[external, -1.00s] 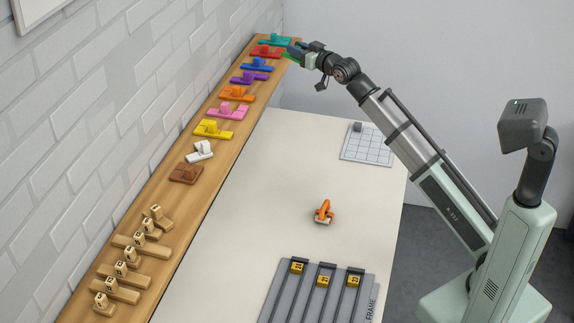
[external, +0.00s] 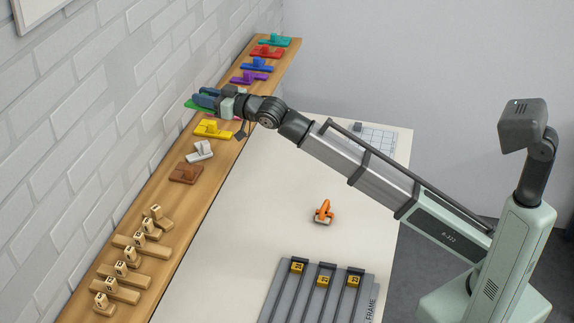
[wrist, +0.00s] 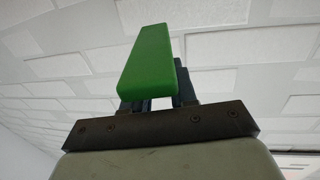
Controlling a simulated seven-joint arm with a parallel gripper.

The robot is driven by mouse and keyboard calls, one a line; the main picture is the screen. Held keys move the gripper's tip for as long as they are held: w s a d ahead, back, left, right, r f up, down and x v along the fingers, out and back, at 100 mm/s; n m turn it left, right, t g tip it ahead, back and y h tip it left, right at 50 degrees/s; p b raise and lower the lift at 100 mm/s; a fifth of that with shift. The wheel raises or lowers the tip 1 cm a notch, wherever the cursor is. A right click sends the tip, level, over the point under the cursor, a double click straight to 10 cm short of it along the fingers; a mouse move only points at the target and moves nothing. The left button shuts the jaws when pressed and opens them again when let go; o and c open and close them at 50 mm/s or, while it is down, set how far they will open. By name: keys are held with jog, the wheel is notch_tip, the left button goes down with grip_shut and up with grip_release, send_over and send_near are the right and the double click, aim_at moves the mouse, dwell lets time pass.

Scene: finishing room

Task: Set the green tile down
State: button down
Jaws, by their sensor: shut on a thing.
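Only a part of the green tile (external: 193,103) shows there, at the left end of the gripper. My gripper and forearm hide the shelf spots just beyond the yellow tile (external: 213,130). I cannot tell how high the green tile is above the shelf.
Teal (external: 274,41), red (external: 267,52), blue (external: 257,65) and purple (external: 249,77) tiles sit farther back. White (external: 199,151) and brown (external: 185,174) tiles and wooden blocks (external: 121,269) sit nearer. An orange clamp-like object (external: 323,213) and a grey frame (external: 312,300) lie on the pale table (external: 240,240).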

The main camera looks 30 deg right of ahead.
jog(key=s+a+n+g+y, duration=0.2)
jog(key=s+a, duration=1)
jog(key=a, duration=0.3)
jog(key=shift+w+f, duration=0.2)
jog(key=shift+f, duration=7.35)
jog(key=shift+f, duration=0.15)
jog(key=c, duration=0.9)
grip_release()
jog(key=shift+r, duration=0.2)
jog(key=v, duration=1.2)
jog(key=shift+d+f, duration=0.1)
jog(key=shift+f, duration=0.05)
